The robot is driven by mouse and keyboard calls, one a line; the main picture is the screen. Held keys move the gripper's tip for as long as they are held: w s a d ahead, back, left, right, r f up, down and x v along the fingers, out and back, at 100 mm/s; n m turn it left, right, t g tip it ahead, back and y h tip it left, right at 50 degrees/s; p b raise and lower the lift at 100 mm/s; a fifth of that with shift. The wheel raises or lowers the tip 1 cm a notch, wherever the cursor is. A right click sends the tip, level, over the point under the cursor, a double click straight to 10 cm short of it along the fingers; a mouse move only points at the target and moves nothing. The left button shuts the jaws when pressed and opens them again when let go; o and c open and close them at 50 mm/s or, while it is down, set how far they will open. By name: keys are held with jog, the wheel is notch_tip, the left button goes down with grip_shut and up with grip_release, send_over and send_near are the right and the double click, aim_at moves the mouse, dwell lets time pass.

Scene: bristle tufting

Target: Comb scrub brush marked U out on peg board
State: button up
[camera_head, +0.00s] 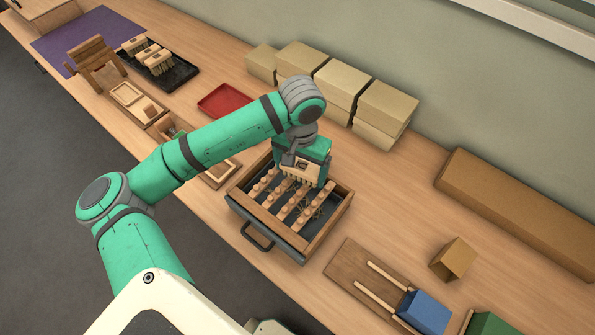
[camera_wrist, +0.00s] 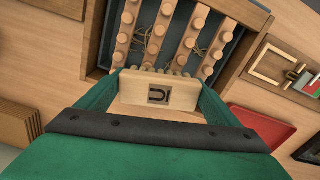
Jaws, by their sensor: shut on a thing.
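My gripper (camera_wrist: 160,92) is shut on a pale wooden scrub brush (camera_wrist: 147,88) marked U, one finger at each end of the block. In the wrist view the mark faces the camera and the bristles are mostly hidden behind the block. The peg board (camera_wrist: 165,35) has rows of wooden pegs on slats, with loose strands between some of them. In the head view the peg board (camera_head: 290,203) sits in a dark tray with wooden sides, and my gripper (camera_head: 305,170) holds the brush at its far edge, bristles down near the pegs. Contact with the pegs cannot be told.
Several brushes (camera_head: 152,57) stand on a black tray (camera_head: 181,75) at the upper left. A red tray (camera_head: 222,100) lies behind my arm. Cardboard boxes (camera_head: 332,85) line the wall. A wooden board (camera_head: 345,262) with rods and a blue block (camera_head: 425,312) lies to the right.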

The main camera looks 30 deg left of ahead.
jog(key=shift+s+a, duration=0.15)
jog(key=shift+s, duration=1.85)
jog(key=shift+s+a, duration=0.15)
jog(key=shift+s, duration=1.8)
jog(key=shift+w+d+f, duration=0.1)
jog(key=shift+w, duration=0.95)
jog(key=shift+w+d, duration=0.1)
jog(key=shift+w, duration=0.9)
jog(key=shift+w+d, duration=0.2)
jog(key=shift+w, duration=1.75)
jog(key=shift+s+a+f, duration=0.1)
jog(key=shift+s, duration=0.95)
jog(key=shift+s+a, duration=0.1)
jog(key=shift+s, duration=0.95)
jog(key=shift+c, duration=0.5)
jog(key=shift+s+a, duration=0.15)
jog(key=shift+s, duration=1.8)
jog(key=shift+w+r, duration=0.15)
jog(key=shift+w, duration=0.9)
jog(key=shift+w+r, duration=0.15)
jog(key=shift+w, duration=0.9)
jog(key=shift+w+d+f, duration=0.1)
jog(key=shift+w+d, duration=0.05)
jog(key=shift+w, duration=0.85)
jog(key=shift+w+d+f, duration=0.1)
jog(key=shift+w+d, duration=0.05)
jog(key=shift+w, duration=0.8)
jog(key=shift+r, duration=3.05)
